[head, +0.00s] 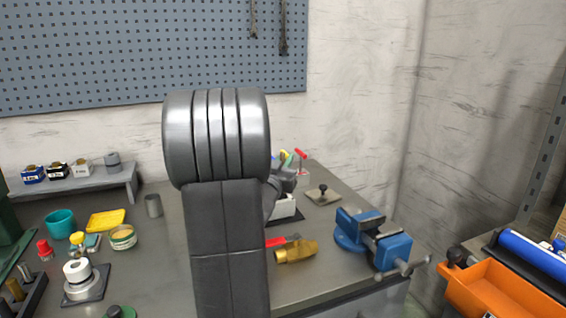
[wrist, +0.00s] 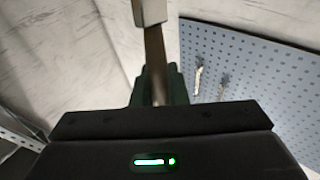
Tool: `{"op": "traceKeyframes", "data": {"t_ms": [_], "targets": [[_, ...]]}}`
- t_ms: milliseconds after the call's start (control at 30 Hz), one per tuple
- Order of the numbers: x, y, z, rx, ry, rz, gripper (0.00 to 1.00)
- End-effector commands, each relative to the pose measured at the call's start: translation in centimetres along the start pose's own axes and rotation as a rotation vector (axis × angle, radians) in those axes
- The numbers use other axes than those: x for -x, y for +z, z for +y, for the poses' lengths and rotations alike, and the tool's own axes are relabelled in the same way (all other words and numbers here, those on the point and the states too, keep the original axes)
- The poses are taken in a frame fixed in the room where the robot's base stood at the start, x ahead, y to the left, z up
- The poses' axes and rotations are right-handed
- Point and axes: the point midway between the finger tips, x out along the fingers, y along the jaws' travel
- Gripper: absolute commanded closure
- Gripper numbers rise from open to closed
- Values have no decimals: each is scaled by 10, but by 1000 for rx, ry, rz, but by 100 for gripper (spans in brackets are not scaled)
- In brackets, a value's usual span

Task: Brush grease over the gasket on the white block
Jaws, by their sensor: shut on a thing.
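My gripper (wrist: 160,88) is shut on a thin brown strip with a pale grey block-like end (wrist: 150,12), which looks like the brush. Its working end is not clear in the wrist view. In the head view my arm fills the middle and hides most of the gripper. A white block (head: 284,208) stands partly hidden just right of my arm, near the gripper's end. I cannot make out a gasket on it, nor whether the brush touches it. An open round tin with yellowish contents (head: 122,236), perhaps the grease, stands on the bench at left.
A blue vise (head: 375,240) is clamped at the bench's right edge. A brass part (head: 296,252) lies before the white block. A teal cup (head: 60,223), yellow tray (head: 106,220) and white roll on a plate (head: 78,271) stand at left. An orange bin (head: 500,290) is at far right.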

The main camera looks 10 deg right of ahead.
Motion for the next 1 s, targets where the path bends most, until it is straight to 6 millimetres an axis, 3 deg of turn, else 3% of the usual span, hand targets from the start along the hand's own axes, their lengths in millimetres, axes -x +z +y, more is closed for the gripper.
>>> {"op": "traceKeyframes", "data": {"t_ms": [500, 1000], "targets": [[11, -2, 9, 0, -1, 0, 100], [20, -4, -2, 0, -1, 0, 100]]}}
